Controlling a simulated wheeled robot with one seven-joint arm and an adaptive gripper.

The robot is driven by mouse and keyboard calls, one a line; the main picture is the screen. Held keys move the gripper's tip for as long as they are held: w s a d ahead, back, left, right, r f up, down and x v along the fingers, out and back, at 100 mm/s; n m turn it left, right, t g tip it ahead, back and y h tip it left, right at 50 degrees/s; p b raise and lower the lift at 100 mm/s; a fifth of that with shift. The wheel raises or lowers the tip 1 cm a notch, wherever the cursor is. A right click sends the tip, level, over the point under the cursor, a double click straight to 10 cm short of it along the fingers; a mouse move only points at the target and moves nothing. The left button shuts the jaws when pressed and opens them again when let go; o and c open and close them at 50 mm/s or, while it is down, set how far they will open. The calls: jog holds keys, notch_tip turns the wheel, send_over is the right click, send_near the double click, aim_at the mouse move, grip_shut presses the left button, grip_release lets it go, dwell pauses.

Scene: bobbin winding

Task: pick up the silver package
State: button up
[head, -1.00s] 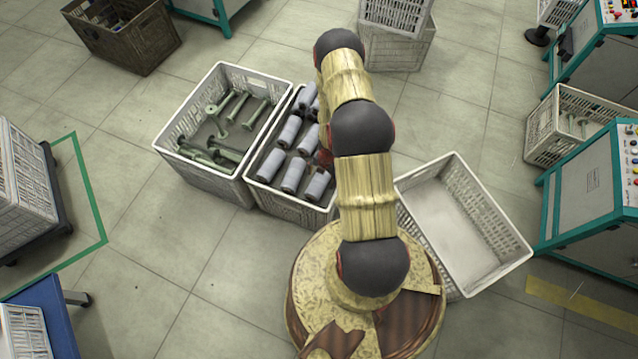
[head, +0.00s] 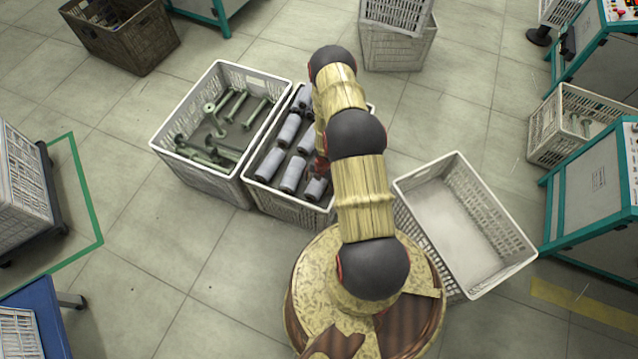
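Several silver-grey packages, such as one at the left (head: 269,163), one in the middle (head: 294,173) and one at the front (head: 316,188), lie in the middle crate (head: 284,207). They are wound cylinders with dark ends. My arm reaches over the right side of this crate and hides part of its contents. A small reddish-dark part of my gripper (head: 320,166) seems to show beside the arm, over the packages. Its fingers are hidden, so I cannot see whether it is open or holds anything.
A white crate (head: 222,182) with green empty bobbins touches the left side of the package crate. An empty white crate (head: 455,215) stands right of my base. Teal machines (head: 590,195) line the right side.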

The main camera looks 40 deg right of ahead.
jog(key=shift+c, duration=1.1)
jog(key=c, duration=1.1)
jog(key=shift+c, duration=0.2)
